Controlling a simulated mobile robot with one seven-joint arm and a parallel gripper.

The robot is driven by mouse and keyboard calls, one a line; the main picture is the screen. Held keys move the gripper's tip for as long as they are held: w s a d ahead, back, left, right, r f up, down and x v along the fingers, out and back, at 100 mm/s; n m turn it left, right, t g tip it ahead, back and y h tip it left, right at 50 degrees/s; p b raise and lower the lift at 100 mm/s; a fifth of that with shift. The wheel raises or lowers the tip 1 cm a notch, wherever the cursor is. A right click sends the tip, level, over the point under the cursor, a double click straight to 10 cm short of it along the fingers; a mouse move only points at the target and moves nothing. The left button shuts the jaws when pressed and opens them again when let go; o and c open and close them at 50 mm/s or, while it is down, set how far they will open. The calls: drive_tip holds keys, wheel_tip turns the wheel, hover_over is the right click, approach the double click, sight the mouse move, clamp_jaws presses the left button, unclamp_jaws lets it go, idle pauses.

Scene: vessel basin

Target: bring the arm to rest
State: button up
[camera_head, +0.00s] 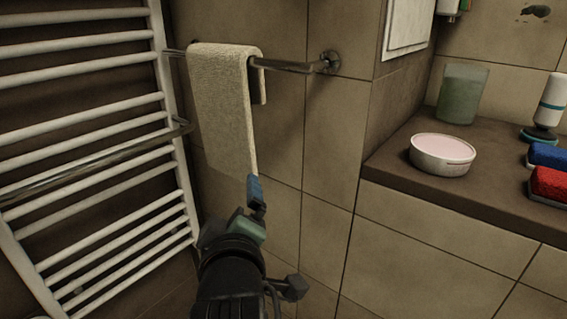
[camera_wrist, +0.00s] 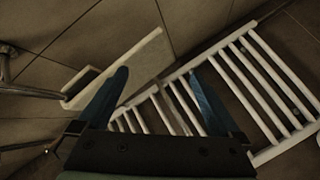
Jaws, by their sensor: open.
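My gripper (camera_head: 255,193) is in the lower middle of the head view, just below the lower edge of a hanging towel. In the wrist view its two blue fingers stand wide apart with nothing between them, so my gripper (camera_wrist: 160,88) is open and empty. The beige towel (camera_head: 222,95) hangs over a metal wall bar (camera_head: 290,66). In the wrist view the towel (camera_wrist: 130,70) lies beyond the left finger. In the head view I cannot tell whether the fingertip touches the towel.
A white towel radiator (camera_head: 85,120) stands at the left, with a metal bar (camera_head: 100,162) across its front. At the right, a stone ledge (camera_head: 400,175) holds a round tub (camera_head: 442,155), a green glass (camera_head: 462,92), a bottle (camera_head: 550,100) and red and blue brushes (camera_head: 549,184).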

drive_tip(key=s+d+r+m+t+h+p, duration=0.15)
drive_tip(key=s+r+m+t, duration=0.35)
drive_tip(key=r, duration=0.7)
drive_tip(key=s+d+r+m+t+p, duration=0.1)
drive_tip(key=s+d+r+m+t, duration=0.2)
drive_tip(key=s+r, duration=0.55)
drive_tip(key=s+d+r+m+t+h+p, duration=0.1)
drive_tip(key=s+d+r+m+t, duration=0.25)
drive_tip(key=r, duration=1.05)
wheel_tip(320, 180, up, 36)
drive_tip(key=w+p, duration=0.1)
drive_tip(key=p, duration=3.4)
drive_tip(key=shift+w+a+p, duration=0.15)
drive_tip(key=shift+a+p, duration=0.25)
